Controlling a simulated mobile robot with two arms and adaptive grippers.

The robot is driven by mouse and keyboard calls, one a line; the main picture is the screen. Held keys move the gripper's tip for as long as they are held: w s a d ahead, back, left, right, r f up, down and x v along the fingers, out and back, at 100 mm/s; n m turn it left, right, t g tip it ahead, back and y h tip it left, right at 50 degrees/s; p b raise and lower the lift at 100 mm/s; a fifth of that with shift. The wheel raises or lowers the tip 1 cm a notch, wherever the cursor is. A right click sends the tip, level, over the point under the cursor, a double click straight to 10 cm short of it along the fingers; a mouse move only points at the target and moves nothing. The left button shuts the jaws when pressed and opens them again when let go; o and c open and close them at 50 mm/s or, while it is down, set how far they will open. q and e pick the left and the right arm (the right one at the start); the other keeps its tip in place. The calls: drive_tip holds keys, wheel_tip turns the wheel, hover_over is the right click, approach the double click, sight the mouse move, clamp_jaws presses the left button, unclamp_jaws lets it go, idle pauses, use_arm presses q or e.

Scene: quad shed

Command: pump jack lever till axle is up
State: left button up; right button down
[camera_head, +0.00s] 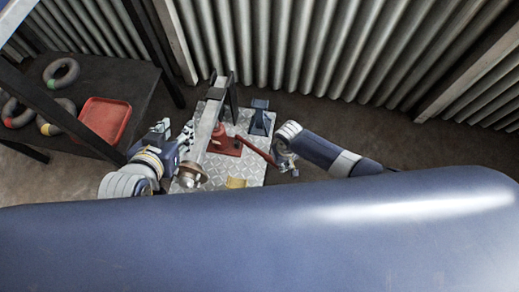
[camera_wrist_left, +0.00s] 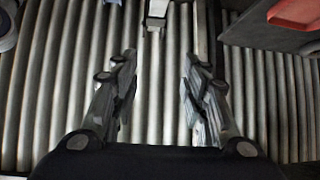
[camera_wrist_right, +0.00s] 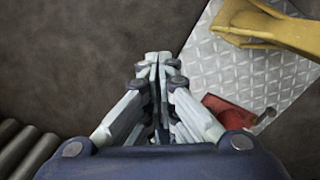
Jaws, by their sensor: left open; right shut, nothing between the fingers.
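A red lever (camera_head: 259,151) slants from the jack toward my right gripper (camera_head: 288,166). The right gripper is shut and empty; in the right wrist view its fingers (camera_wrist_right: 158,65) are together, apart from the red jack part (camera_wrist_right: 230,110) at the right. My left gripper (camera_head: 186,138) is open and empty beside the beam; its fingers (camera_wrist_left: 160,75) are spread before the corrugated wall. Whether the beam touches the jack is unclear.
A blue stand (camera_head: 260,118) is on the plate behind the lever. A yellow block (camera_head: 237,183) is on the plate's near side; it also shows in the right wrist view (camera_wrist_right: 270,25). A dark table with a red tray (camera_head: 105,120) and rings (camera_head: 61,73) stands left.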

drive_tip(key=shift+f+b, duration=0.3)
drive_tip(key=shift+f, duration=0.15)
drive_tip(key=shift+f+b, duration=0.3)
drive_tip(key=shift+f, duration=0.1)
drive_tip(key=shift+f+b, duration=0.55)
drive_tip(key=shift+f, duration=0.55)
drive_tip(key=shift+f+b, duration=0.35)
drive_tip(key=shift+b, duration=0.2)
drive_tip(key=shift+f+b, duration=0.3)
drive_tip(key=shift+f, duration=0.05)
drive_tip(key=shift+f+b, duration=0.3)
drive_tip(key=shift+f, duration=0.1)
use_arm(q)
drive_tip(key=w+d+r+t+h, duration=0.2)
drive_tip(key=r+t, duration=0.4)
drive_tip(key=r, duration=0.4)
drive_tip(key=w+d+r+t+h, duration=0.2)
drive_tip(key=r+t, duration=0.4)
drive_tip(key=r, duration=0.4)
drive_tip(key=shift+w+m, duration=0.25)
drive_tip(key=shift+m, duration=0.05)
use_arm(e)
drive_tip(key=shift+r, duration=0.1)
